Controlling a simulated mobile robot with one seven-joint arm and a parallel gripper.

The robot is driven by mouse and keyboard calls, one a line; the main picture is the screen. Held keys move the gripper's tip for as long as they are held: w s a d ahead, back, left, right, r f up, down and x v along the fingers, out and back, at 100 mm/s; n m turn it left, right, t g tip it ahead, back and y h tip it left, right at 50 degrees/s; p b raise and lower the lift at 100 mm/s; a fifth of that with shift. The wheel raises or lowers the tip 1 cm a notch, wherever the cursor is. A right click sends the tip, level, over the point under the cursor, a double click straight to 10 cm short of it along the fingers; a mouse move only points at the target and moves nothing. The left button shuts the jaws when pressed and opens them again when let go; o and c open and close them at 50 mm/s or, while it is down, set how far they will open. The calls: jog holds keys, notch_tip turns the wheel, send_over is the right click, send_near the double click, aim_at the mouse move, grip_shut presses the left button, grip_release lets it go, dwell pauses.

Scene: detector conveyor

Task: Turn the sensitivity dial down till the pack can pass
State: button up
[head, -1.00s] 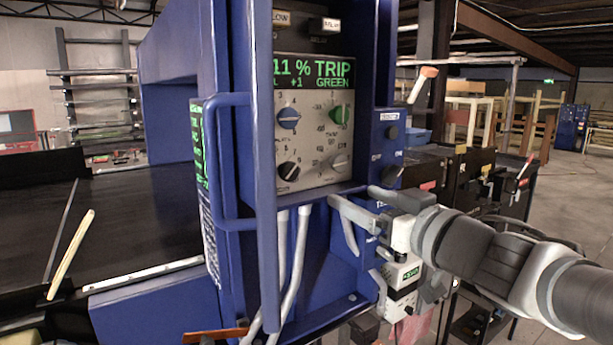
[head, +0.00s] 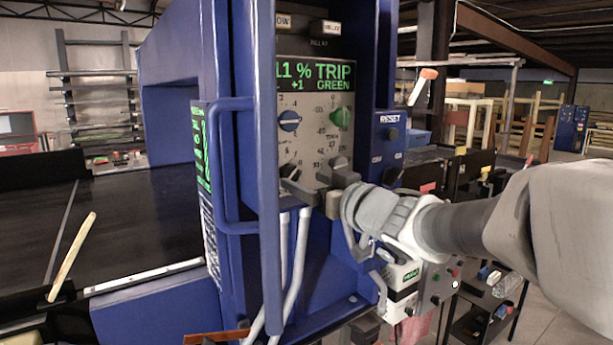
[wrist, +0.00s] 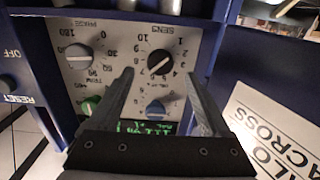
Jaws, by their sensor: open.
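The sensitivity dial (wrist: 160,63) is the black knob marked SENS in the wrist view, where the panel appears upside down. Its white pointer line is visible. My gripper (wrist: 158,76) is open, with one finger on each side of the dial; I cannot tell whether either touches it. In the head view my gripper (head: 312,192) is at the lower part of the control panel (head: 312,140) and largely hides this dial. The green display (head: 314,76) reads 11 % TRIP, +1 GREEN. I cannot make out the pack.
A blue knob (head: 289,120), a green knob (head: 341,117) and a grey knob (head: 339,165) share the panel. A blue guard rail (head: 265,180) stands in front of its left edge. A RESET button (head: 391,134) is to the right. The dark conveyor belt (head: 130,225) lies left.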

aim_at(292, 175)
jog(key=shift+x, duration=2.25)
grip_shut()
